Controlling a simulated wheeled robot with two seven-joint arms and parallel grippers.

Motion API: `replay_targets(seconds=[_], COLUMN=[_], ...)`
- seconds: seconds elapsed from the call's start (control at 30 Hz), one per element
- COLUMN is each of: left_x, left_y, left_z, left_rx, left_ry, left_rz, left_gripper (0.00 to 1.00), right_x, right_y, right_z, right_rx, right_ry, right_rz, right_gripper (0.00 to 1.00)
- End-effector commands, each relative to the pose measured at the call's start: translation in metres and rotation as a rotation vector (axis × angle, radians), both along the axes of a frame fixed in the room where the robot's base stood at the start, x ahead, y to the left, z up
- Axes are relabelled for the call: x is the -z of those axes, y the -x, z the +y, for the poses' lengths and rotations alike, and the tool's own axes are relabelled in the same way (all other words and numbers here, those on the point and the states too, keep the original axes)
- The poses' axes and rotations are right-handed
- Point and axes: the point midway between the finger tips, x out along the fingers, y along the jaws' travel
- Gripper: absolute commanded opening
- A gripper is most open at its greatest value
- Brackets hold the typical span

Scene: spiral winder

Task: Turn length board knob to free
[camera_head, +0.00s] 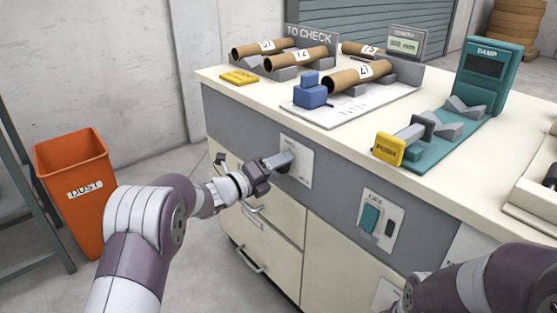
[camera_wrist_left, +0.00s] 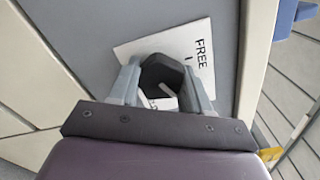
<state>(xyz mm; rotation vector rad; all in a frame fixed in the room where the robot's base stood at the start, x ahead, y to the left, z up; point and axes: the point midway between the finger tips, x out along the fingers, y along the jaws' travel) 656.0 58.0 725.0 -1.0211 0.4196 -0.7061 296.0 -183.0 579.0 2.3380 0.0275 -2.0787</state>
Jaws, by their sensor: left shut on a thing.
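My left gripper (camera_head: 273,166) reaches the front panel of the bench and is shut on the length board knob. In the left wrist view the knob (camera_wrist_left: 162,75) is a dark, faceted piece between the two grey fingers of the left gripper (camera_wrist_left: 160,88). Behind it is a white label plate (camera_wrist_left: 203,62) reading FREE with a short mark under it. Other print on the plate is mostly hidden by the knob and fingers. The plate also shows in the head view (camera_head: 302,163). My right arm comes in at the lower right; its gripper is out of view.
A switch plate marked OFF (camera_head: 381,222) is right of the knob. Above, the bench top (camera_head: 420,140) holds cardboard tubes (camera_head: 360,76), a blue block (camera_head: 310,93) and a teal damp device (camera_head: 484,75). An orange dust bin (camera_head: 75,165) stands left. Drawer handles (camera_head: 250,262) stick out below.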

Motion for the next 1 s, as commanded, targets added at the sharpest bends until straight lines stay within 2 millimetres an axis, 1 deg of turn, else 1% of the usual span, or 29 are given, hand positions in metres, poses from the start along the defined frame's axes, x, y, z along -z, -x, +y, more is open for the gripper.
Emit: replay_targets(seconds=[0.03, 0.8, 1.0], left_x=[0.005, 0.004, 0.005], left_y=[0.003, 0.004, 0.004], left_z=[-0.002, -0.003, -0.003], left_rx=[0.007, 0.005, 0.004], left_ry=[0.023, 0.534, 0.645], left_rz=[0.046, 0.560, 0.671], left_gripper=[0.17, 0.17, 0.17], right_x=[-0.007, -0.069, -0.082], right_y=[0.000, 0.000, 0.000], right_z=[0.000, 0.000, 0.000], right_rx=[0.000, 0.000, 0.000], right_ry=[0.000, 0.000, 0.000], right_rz=[0.000, 0.000, 0.000], right_gripper=[0.43, 0.43, 0.43])
